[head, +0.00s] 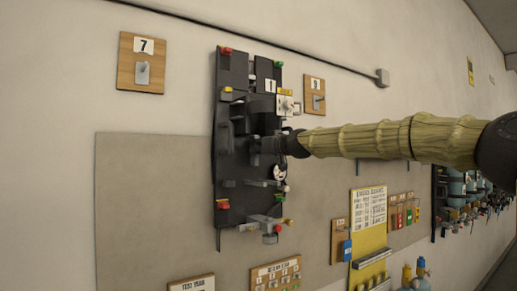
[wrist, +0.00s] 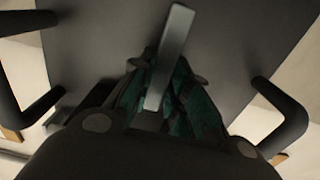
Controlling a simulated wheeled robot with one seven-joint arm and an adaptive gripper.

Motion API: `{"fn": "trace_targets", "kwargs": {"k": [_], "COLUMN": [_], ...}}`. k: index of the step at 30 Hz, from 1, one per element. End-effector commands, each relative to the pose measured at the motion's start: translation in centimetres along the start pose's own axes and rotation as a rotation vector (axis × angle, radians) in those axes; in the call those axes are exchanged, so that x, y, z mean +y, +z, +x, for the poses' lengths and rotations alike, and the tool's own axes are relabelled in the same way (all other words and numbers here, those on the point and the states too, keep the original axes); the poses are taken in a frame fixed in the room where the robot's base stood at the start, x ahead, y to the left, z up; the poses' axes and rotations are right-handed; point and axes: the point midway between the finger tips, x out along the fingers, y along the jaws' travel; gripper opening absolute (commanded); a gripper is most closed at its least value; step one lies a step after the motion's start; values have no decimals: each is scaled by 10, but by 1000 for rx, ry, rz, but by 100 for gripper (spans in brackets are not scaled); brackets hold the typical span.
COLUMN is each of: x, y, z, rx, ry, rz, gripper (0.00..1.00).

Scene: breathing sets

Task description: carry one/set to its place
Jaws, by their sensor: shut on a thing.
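The breathing set (head: 226,165) is a tall black backplate with dark fittings, red, green and yellow knobs and a white tag "1" near its top. It hangs nearly upright, slightly tilted, in front of the wall. My gripper (head: 271,145) is shut on it around mid-height, coming from the right; the fingertips are hard to make out among the dark fittings. In the wrist view the set's dark plate (wrist: 95,45) fills the middle, with a grey bar across it. A hook board marked 7 (head: 141,64) is left of the set, and one marked 9 (head: 314,96) is right of it.
A grey panel (head: 150,200) covers the lower wall. A cable runs above to a small box (head: 382,77). A yellow notice board (head: 368,225), tag boards (head: 404,212) and cylinders (head: 421,275) stand lower right. More sets (head: 460,200) hang farther right.

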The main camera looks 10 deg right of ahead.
Motion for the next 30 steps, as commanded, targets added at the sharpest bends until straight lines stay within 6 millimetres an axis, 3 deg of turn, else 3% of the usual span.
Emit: {"fn": "trace_targets", "kwargs": {"k": [30], "x": [0], "y": [12], "z": [-1], "rx": [8], "ry": [1], "rz": [0], "gripper": [0]}}
